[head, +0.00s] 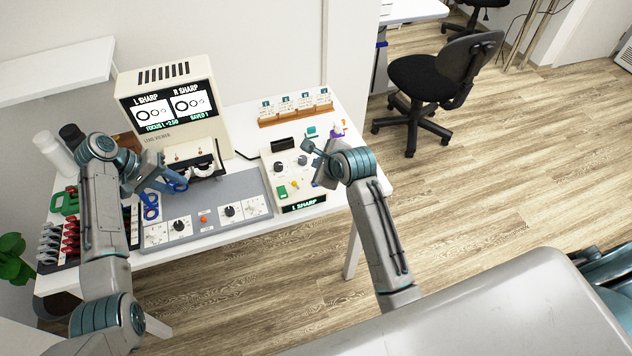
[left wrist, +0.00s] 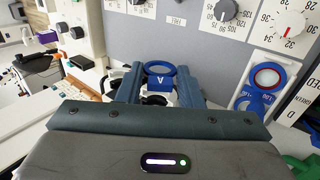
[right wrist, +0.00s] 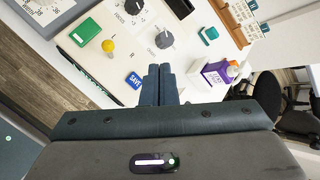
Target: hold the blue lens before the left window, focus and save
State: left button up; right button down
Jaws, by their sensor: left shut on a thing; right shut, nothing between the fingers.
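My left gripper (head: 168,178) is shut on the tab of a blue lens (left wrist: 160,69), in front of the viewer (head: 172,120). The lens ring stands beyond the fingertips in the left wrist view; whether it lines up with the left window, I cannot tell. The viewer's screen (head: 168,106) reads L SHARP, R SHARP, FOCUS L +2.50 and SAVED 1. My right gripper (head: 312,152) is shut and empty over the control box (head: 268,165). In the right wrist view its tips (right wrist: 160,72) are beside the blue SAVE button (right wrist: 133,80). The box's display (head: 304,204) reads L SHARP.
A second blue ring (head: 150,205) sits at the left of the grey panel (head: 235,188). Red and grey handled pieces (head: 70,235) stand at the left. A wooden card rack (head: 295,114) and a purple item (head: 337,131) are at the right. A chair (head: 440,80) stands beyond.

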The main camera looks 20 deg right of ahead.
dwell(0.5)
jog(key=v, duration=1.2)
jog(key=shift+a, duration=0.1)
